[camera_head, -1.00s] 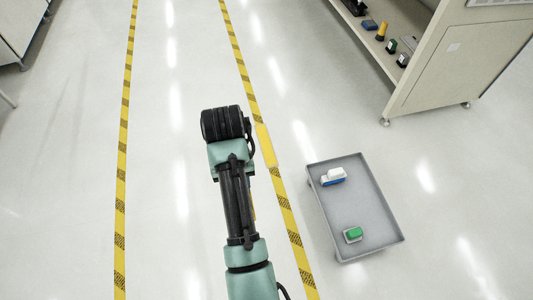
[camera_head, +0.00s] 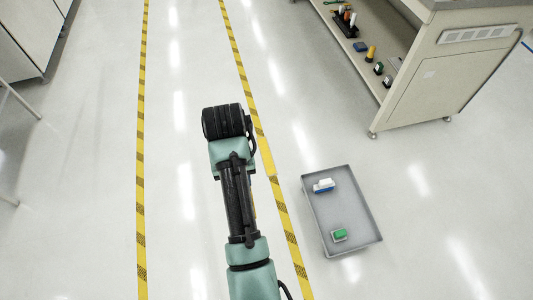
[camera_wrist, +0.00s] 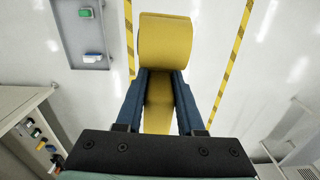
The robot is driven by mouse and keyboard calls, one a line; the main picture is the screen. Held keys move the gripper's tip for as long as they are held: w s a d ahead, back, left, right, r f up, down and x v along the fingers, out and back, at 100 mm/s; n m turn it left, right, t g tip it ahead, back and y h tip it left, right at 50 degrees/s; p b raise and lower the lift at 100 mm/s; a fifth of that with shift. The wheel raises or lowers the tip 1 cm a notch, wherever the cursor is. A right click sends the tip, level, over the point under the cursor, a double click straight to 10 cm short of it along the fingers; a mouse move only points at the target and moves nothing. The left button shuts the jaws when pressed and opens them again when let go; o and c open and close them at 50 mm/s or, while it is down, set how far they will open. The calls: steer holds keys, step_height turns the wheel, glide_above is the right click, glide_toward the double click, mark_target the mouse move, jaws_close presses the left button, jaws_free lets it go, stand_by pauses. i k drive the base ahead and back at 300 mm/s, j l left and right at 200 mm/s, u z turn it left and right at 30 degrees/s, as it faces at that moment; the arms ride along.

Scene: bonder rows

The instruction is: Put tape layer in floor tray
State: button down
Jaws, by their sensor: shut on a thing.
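My gripper (camera_wrist: 160,76) is shut on a large yellow thing with a rounded top, which I take to be the tape layer (camera_wrist: 166,40). It sits between the two dark blue fingers in the wrist view. In the head view my own arm hides the gripper and nearly all of what it holds. The grey floor tray (camera_head: 337,205) stands on the floor to the right of my arm, beyond the striped line. It also shows at the upper left of the wrist view (camera_wrist: 70,35), apart from the gripper.
The tray holds a white-and-blue item (camera_head: 324,185) and a green-topped item (camera_head: 339,234), with bare room between them. A beige bench (camera_head: 440,85) with several small items on its lower shelf stands at the upper right. Yellow-black lines (camera_head: 283,215) mark the open floor.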

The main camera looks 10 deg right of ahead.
mark_target(334, 212)
steer(key=i+l+z, duration=0.1)
steer(key=i, duration=0.3)
steer(key=i+l+z, duration=0.1)
steer(key=i+l, duration=0.15)
steer(key=i, duration=0.15)
steer(key=i+l+z, duration=0.1)
steer(key=i, duration=0.3)
